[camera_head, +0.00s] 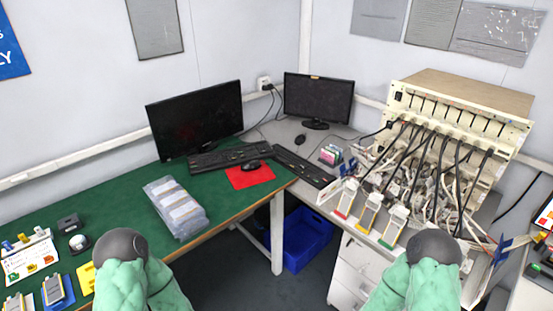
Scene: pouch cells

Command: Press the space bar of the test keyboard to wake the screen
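Two black keyboards are in view. One keyboard (222,158) lies on the green desk in front of the left monitor (195,120). The other keyboard (303,167) lies slanted on the grey desk, in front of the right monitor (318,98), on the side of the cell tester rack (470,105). No label shows which is the test keyboard, and single keys are too small to tell. Both screens are dark. Both my arms show at the bottom edge as green-sleeved links with dark rounded ends, well short of the keyboards. Neither gripper's fingers show.
A black mouse (251,165) sits on a red pad (249,178) and another mouse (300,140) on the grey desk. Stacked clear trays (176,208) lie on the green desk. Cables and cell holders crowd the rack's front. A blue bin (306,240) stands on the floor.

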